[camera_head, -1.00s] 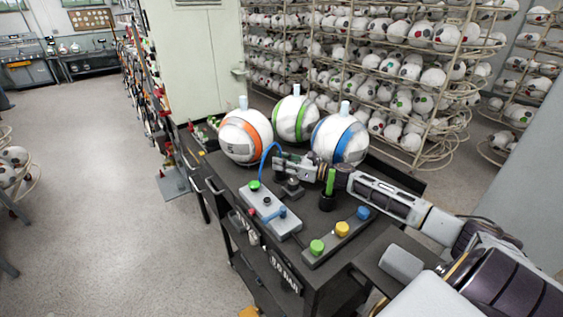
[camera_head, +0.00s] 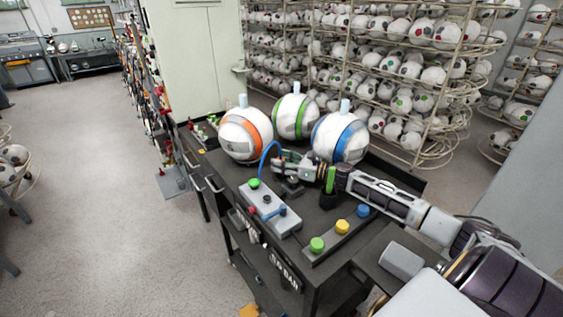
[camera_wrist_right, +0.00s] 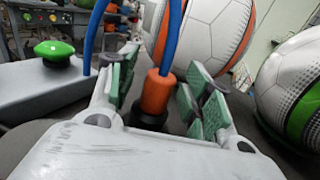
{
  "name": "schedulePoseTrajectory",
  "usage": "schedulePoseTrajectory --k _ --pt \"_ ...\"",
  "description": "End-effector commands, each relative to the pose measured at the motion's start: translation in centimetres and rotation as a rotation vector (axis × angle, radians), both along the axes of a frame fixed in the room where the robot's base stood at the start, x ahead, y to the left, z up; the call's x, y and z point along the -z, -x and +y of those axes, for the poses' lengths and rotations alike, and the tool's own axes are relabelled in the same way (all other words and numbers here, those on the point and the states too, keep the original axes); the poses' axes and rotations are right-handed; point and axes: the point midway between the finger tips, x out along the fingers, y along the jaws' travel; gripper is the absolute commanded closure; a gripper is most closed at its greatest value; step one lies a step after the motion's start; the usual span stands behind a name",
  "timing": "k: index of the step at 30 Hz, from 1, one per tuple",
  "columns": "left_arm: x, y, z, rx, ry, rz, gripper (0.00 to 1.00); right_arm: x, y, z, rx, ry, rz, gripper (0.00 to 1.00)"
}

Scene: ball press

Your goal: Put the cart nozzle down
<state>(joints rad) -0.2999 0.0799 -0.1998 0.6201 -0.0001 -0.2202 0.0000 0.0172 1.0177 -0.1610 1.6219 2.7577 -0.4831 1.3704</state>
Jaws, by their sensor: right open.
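The cart nozzle is orange with a blue hose, and in the right wrist view the nozzle (camera_wrist_right: 157,92) stands upright with its lower end at a black base (camera_wrist_right: 148,117). My right gripper (camera_wrist_right: 158,82) is open, with green finger pads on either side of the nozzle and visible gaps beside it. In the head view my right gripper (camera_head: 283,163) is low over the cart top in front of the balls, and the blue hose (camera_head: 265,158) arcs to its left. The gripper mostly hides the nozzle there. My left gripper is not in view.
The cart (camera_head: 225,178) carries an orange-striped ball (camera_head: 245,138), a green-striped ball (camera_head: 296,117) and a blue-striped ball (camera_head: 340,138) behind the gripper. A grey control box (camera_head: 270,208), a button strip (camera_head: 330,240) and a green cylinder (camera_head: 330,180) stand close by.

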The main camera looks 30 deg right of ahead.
Motion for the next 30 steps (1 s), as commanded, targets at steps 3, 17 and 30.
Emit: schedulePoseTrajectory --k 3,17,30 --pt "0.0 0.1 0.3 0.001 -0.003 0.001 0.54 0.0 0.0 0.0 0.0 0.001 0.001 0.5" --pt "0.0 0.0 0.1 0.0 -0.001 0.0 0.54 -3.3 0.0 -0.1 0.0 0.002 -0.002 0.5" --pt "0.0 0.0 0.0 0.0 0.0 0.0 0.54 -9.0 0.0 0.0 -0.001 0.002 -0.001 0.5"
